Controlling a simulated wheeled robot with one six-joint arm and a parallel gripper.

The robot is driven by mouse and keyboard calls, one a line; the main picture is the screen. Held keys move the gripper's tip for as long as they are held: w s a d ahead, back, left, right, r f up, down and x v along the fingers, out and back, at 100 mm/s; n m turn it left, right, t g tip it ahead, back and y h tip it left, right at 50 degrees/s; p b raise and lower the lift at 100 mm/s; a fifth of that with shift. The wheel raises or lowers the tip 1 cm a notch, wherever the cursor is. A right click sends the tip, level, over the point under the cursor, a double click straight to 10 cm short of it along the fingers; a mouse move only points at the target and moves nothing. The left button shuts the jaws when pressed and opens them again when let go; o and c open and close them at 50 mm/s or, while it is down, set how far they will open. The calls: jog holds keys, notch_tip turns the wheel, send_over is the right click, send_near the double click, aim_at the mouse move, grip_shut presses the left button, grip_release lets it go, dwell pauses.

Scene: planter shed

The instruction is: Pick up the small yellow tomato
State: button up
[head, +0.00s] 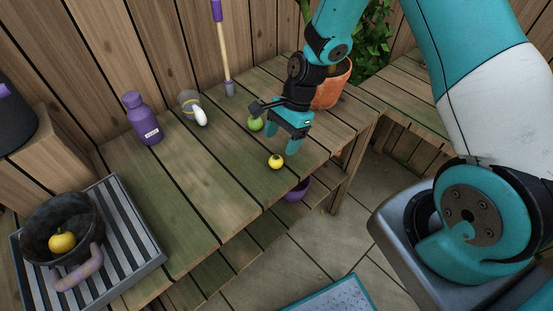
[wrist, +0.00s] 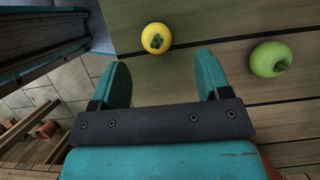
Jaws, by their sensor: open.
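A small yellow tomato (head: 276,161) lies on the wooden bench (head: 222,197), near its front edge. In the wrist view the tomato (wrist: 156,38) is beyond my fingertips, between their lines, and nothing touches it. My gripper (head: 278,140) is above the bench just behind the tomato in the head view. In the wrist view my gripper (wrist: 163,72) is open, with two teal fingers wide apart and nothing between them. Another yellow round fruit (head: 62,242) sits in a dark pot at the lower left of the head view.
A green fruit (head: 255,124) lies close to my gripper; it also shows in the wrist view (wrist: 271,59). A terracotta pot (head: 332,86) stands behind my gripper. A purple bottle (head: 143,119) and a striped tray (head: 125,231) with the dark pot (head: 57,217) are to the left. The bench middle is clear.

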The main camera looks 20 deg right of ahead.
aim_at(276, 158)
jog(key=shift+s+p+x, duration=0.15)
jog(key=shift+p+x, duration=0.25)
jog(key=shift+x, duration=1.2)
jog(key=shift+s+p+x, duration=0.15)
jog(key=shift+p+x, duration=0.2)
jog(key=shift+x, duration=1.25)
jog(key=shift+c, duration=0.4)
jog(key=c, duration=0.8)
